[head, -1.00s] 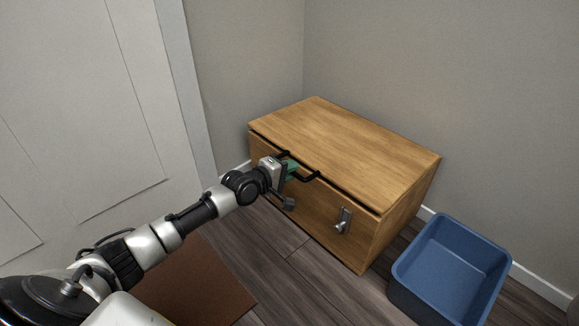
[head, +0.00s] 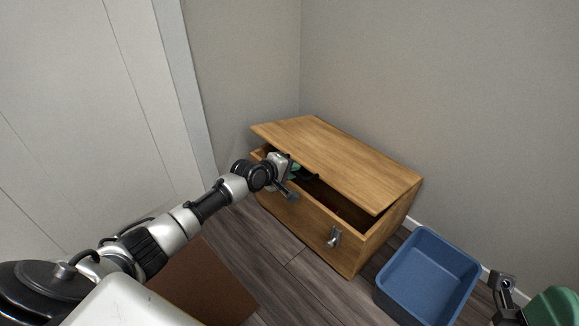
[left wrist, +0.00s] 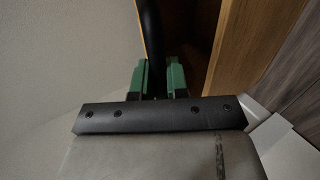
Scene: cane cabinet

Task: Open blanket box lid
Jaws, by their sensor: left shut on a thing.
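The wooden blanket box (head: 310,219) stands in the corner with a metal latch (head: 334,237) on its front. Its lid (head: 340,162) is tilted up, with a dark gap along the front edge. My left gripper (head: 293,172) is at the front edge of the lid, shut on the black handle (head: 310,178). In the left wrist view the green fingers (left wrist: 158,78) sit on both sides of the dark handle bar (left wrist: 151,35). The arm hides part of the handle in the head view. My right gripper (head: 502,290) shows at the lower right edge, away from the box; its jaws are unclear.
A blue bin (head: 428,276) stands on the floor right of the box. A brown mat (head: 205,285) lies on the floor in front, beneath my left arm. Grey walls stand close behind the box, and a white door (head: 80,110) is at the left.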

